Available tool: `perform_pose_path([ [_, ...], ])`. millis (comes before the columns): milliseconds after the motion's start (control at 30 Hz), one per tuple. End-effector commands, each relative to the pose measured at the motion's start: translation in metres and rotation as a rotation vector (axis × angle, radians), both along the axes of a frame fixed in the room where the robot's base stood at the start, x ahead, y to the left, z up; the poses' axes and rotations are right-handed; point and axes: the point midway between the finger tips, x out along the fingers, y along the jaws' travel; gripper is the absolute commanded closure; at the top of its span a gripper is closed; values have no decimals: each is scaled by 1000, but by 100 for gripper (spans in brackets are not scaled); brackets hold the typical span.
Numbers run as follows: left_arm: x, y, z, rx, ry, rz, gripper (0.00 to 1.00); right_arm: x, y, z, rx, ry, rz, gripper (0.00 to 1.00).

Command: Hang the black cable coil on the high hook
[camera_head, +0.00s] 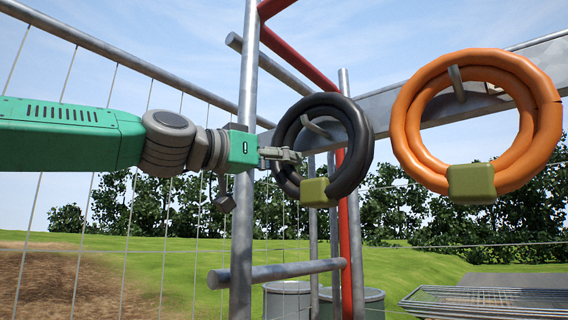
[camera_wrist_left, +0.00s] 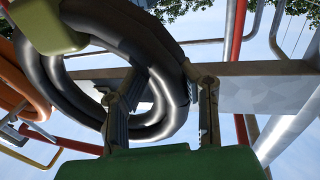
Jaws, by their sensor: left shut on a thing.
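The black cable coil (camera_head: 361,150) is upright at the grey beam, with its olive-green tie block (camera_head: 316,192) at the bottom. A grey hook (camera_head: 315,127) shows inside the coil's ring, below its top inner edge; I cannot tell whether the coil's weight rests on it. My left gripper (camera_head: 297,155) is shut on the coil's left side. In the left wrist view the black coil (camera_wrist_left: 153,55) passes between the two fingers of the left gripper (camera_wrist_left: 166,82). My right gripper is not in view.
An orange coil (camera_head: 407,120) hangs on another hook (camera_head: 456,82) to the right. A grey post (camera_head: 243,230) stands just behind my left wrist, near a red pipe (camera_head: 352,240). A wire fence runs at left. Grey drums (camera_head: 288,301) and a metal rack (camera_head: 480,298) stand below.

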Motion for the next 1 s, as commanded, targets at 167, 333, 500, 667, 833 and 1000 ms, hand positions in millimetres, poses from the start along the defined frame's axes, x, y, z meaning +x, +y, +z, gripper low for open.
perform_pose_path([
  [167,0,1,-6,-4,-2,1,100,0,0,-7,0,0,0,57],
  [333,0,1,-5,-5,-2,1,100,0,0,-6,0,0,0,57],
  [500,0,1,-5,-4,-2,1,48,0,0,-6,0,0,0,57],
  [667,1,0,-6,-2,-1,0,48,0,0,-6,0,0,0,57],
  [833,2,0,-9,2,2,-1,27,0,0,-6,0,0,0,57],
  [1000,1,0,-8,1,1,0,27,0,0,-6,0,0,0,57],
])
